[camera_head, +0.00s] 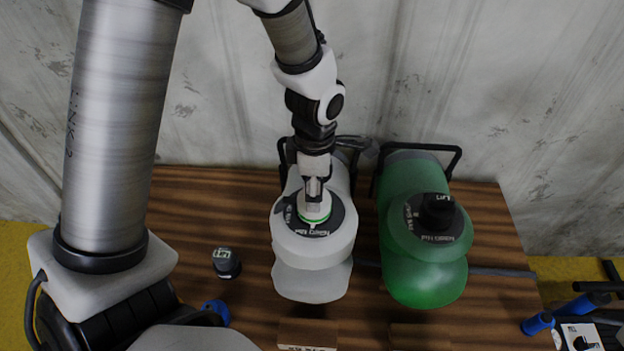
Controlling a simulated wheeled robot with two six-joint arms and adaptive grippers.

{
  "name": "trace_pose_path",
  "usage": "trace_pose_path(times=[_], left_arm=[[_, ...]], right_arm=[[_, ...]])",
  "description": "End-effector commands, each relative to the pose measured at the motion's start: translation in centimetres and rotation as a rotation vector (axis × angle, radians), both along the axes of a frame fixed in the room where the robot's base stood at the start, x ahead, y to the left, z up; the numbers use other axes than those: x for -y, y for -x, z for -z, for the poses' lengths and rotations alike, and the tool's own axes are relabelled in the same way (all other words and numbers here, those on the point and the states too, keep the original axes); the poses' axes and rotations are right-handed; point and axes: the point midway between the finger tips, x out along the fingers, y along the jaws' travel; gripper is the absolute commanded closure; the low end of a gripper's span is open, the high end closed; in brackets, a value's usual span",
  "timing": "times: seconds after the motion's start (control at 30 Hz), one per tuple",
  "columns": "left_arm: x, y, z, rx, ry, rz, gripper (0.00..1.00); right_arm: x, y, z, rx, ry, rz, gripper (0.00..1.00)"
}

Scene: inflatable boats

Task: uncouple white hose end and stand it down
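A white boat (312,277) lies on the wooden table, with a dark round labelled disc (338,227) on top. A white fitting with a green ring, which looks like the white hose end (314,212), stands upright at the disc's middle. My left gripper (315,190) points down from above and its fingers are closed in around the top of this fitting. The fingers partly hide it, and I cannot tell whether it is still coupled. My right gripper is not in view.
A green boat (425,284) with a black cap (437,212) lies close on the right. A small black cap (226,263) stands left on the table (185,215). A blue object (215,312) is near the front. Labelled blocks (308,333) sit ahead. Blue-handled gear (540,323) is far right.

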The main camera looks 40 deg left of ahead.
Motion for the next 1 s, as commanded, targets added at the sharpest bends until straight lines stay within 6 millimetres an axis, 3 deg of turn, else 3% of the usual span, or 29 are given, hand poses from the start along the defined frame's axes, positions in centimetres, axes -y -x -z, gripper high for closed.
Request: trace_pose_path(times=[0.13,0.3,0.53,0.77,1.0], left_arm=[[0.00,0.00,0.03,0.000,0.000,0.000,0.41],[-0.01,-0.01,0.03,0.000,0.000,0.000,1.00],[0.00,-0.04,0.05,0.001,0.000,-0.031,1.00],[0.00,-0.04,0.06,0.001,0.000,-0.344,1.00],[0.00,-0.05,0.03,0.001,0.000,-0.367,1.00]], right_arm=[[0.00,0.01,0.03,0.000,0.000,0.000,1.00],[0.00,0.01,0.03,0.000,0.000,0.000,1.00],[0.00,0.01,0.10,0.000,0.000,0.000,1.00],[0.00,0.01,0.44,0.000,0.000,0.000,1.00],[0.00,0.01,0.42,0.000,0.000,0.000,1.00]])
